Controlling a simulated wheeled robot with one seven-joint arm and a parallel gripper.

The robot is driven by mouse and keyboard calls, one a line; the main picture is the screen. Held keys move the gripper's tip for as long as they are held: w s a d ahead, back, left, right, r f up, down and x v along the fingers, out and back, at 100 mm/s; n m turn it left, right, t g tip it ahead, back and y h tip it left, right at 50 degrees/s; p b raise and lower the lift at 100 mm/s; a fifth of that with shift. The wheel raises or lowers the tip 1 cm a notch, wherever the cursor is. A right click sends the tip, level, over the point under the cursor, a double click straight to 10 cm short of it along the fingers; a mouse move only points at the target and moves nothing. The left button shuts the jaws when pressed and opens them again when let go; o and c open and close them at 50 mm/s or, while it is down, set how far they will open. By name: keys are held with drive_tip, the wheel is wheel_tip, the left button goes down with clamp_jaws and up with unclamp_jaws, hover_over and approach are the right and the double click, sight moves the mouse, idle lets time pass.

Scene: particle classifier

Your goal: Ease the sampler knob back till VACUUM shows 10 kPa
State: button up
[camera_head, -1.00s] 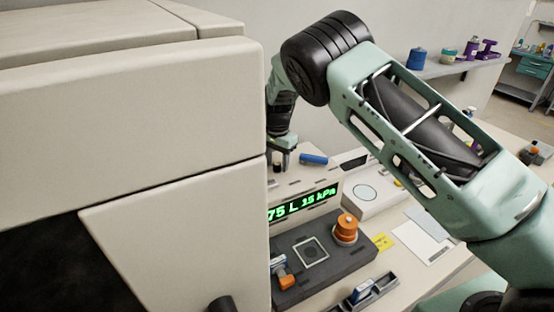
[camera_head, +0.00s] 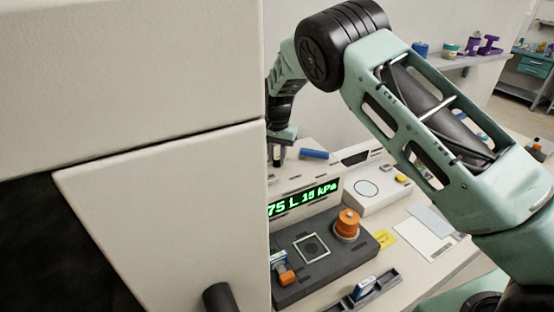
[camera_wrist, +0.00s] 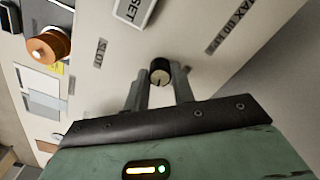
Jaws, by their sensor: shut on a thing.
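The sampler knob (camera_wrist: 160,73) is a small black knob with a pale face, seen in the wrist view. My gripper (camera_wrist: 160,82) is shut on it, one finger on each side. In the head view my gripper (camera_head: 281,150) is partly hidden behind the big cream cabinet, and the knob cannot be made out. The green display (camera_head: 304,200) shows what looks like 75 L and 15 kPa. Its left end is hidden by the cabinet, and the small digits are not sharp.
The cream cabinet (camera_head: 150,60) fills the left of the head view. An orange knob (camera_head: 347,222) stands on the dark deck (camera_head: 350,262). A blue cylinder (camera_head: 314,154) lies on top of the instrument. A yellow note (camera_head: 382,233) and papers (camera_head: 424,243) lie at the right.

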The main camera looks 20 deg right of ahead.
sight(278, 158)
drive_tip(key=n+b, duration=0.2)
drive_tip(key=n, duration=0.2)
drive_tip(key=shift+n+b, duration=0.55)
drive_tip(key=shift+n, duration=0.95)
drive_tip(key=shift+r, duration=0.1)
drive_tip(key=o, duration=1)
wheel_tip(278, 158, up, 17)
drive_tip(key=b, duration=0.3)
drive_tip(key=shift+d+r+b, duration=0.15)
drive_tip(key=shift+r+b, duration=0.05)
drive_tip(key=shift+b, duration=0.15)
